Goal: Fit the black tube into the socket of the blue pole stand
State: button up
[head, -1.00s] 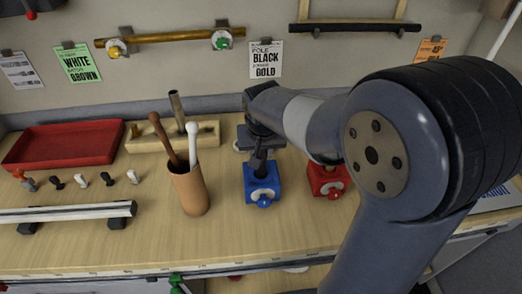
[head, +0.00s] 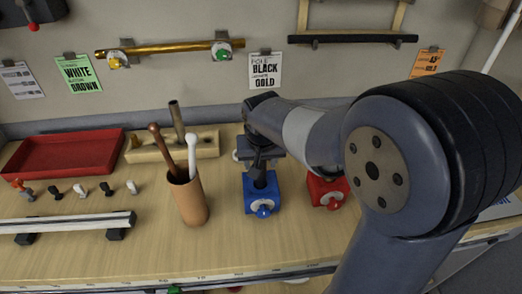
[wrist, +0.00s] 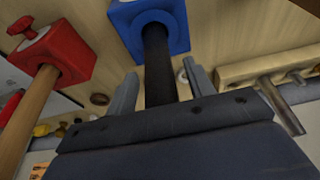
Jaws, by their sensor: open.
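The blue pole stand (head: 262,194) stands on the table below my gripper (head: 261,160). Its red counterpart is to its right. In the wrist view the black tube (wrist: 158,70) runs from the socket of the blue stand (wrist: 160,22) back between my two fingers (wrist: 160,78). The fingers are apart, with a gap on each side of the tube. The tube looks in line with the stand and its end is hidden at the socket. How deep it sits cannot be told. In the head view only a short dark length of tube shows.
The red stand (head: 326,190) holds a brown pole (wrist: 30,115). A brown cup (head: 188,200) with two rods stands to the left. A wooden block (head: 165,148), red tray (head: 60,155), small figures and a white bar (head: 65,223) lie further left. Table in front is clear.

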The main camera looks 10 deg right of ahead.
jog(key=v, duration=1.2)
jog(key=shift+f, duration=0.2)
jog(key=x, duration=1.2)
jog(key=shift+f, duration=0.3)
notch_tip(320, 180, up, 3)
jog(key=shift+f, duration=0.1)
